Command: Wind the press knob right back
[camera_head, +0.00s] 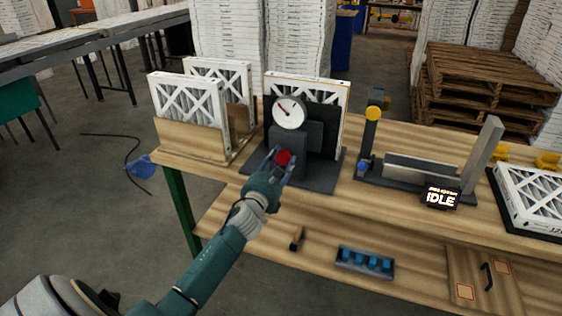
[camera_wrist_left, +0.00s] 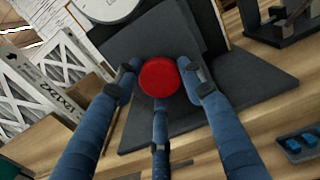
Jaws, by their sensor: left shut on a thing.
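The press knob (camera_head: 283,157) is round and red, on the front of a dark grey press (camera_head: 315,137) with a white dial gauge (camera_head: 289,112) on top. My left gripper (camera_head: 274,172) reaches up to the knob from the front. In the left wrist view the red knob (camera_wrist_left: 159,78) sits between the blue fingers of the left gripper (camera_wrist_left: 160,85), which are closed around it. A filter in a white frame (camera_head: 334,92) stands upright behind the press. The dial's needle is too small to read. My right gripper is not in view.
Upright filters (camera_head: 188,100) stand in a wooden rack left of the press. To the right is a grey fixture (camera_head: 420,168) with a display reading "IDLE" (camera_head: 440,196). A lower shelf holds a tray of blue pieces (camera_head: 365,262) and a small wooden-handled tool (camera_head: 296,238).

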